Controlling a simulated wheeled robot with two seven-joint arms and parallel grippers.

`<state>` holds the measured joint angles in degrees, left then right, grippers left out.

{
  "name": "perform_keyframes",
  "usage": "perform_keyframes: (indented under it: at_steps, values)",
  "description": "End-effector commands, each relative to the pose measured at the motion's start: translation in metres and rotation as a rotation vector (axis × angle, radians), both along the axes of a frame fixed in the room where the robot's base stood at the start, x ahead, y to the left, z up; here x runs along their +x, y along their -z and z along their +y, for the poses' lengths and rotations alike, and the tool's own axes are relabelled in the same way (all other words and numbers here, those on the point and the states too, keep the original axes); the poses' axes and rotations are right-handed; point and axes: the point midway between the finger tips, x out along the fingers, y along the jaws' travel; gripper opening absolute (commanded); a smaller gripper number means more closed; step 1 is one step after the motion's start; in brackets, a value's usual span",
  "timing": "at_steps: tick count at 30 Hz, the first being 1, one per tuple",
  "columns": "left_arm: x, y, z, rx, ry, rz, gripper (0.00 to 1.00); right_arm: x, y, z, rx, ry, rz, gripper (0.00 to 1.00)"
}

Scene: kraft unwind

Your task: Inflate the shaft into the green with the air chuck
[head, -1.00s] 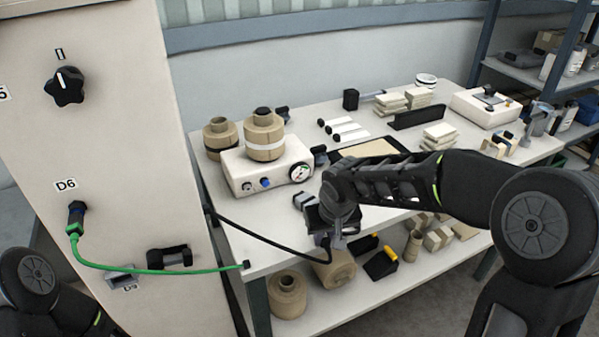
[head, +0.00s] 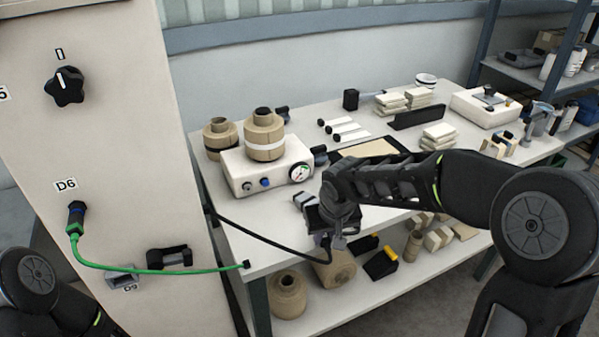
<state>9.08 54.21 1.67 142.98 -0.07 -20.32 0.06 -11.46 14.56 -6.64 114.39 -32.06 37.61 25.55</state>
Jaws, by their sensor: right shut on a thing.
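My right gripper (head: 336,241) is at the front edge of the table, pointing down. It is shut on what looks like the air chuck, mostly hidden by the gripper; a black hose (head: 262,236) runs to it from the cabinet side. A white box with a round gauge (head: 301,172) stands to the left of the gripper. The gauge has coloured marks, but its needle is too small to read surely. I cannot make out the shaft or its valve.
A brown roll (head: 263,138) sits on the box and another roll (head: 220,136) stands beside it. A green hose (head: 150,270) hangs from the D6 port on the cabinet (head: 120,130). More rolls (head: 287,296) are on the lower shelf. Blocks and cards fill the table's back.

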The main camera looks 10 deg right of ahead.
Motion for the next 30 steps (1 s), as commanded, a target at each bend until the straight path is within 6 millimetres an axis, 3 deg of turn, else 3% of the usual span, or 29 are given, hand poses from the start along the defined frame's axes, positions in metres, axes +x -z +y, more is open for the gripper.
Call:
perform_keyframes:
  at_steps: [1,11,30]
  values:
    - [0.0,0.002,0.0,0.0,0.0,0.0,0.43,-0.009,0.015,-0.004,-0.008,0.003,0.036,0.0]
    - [0.0,0.004,0.0,0.0,0.0,0.0,0.43,-0.013,0.016,-0.005,-0.008,0.003,0.035,0.0]
    - [0.0,0.019,0.0,0.0,0.0,0.0,0.43,-0.063,0.013,-0.013,-0.006,0.002,0.032,0.0]
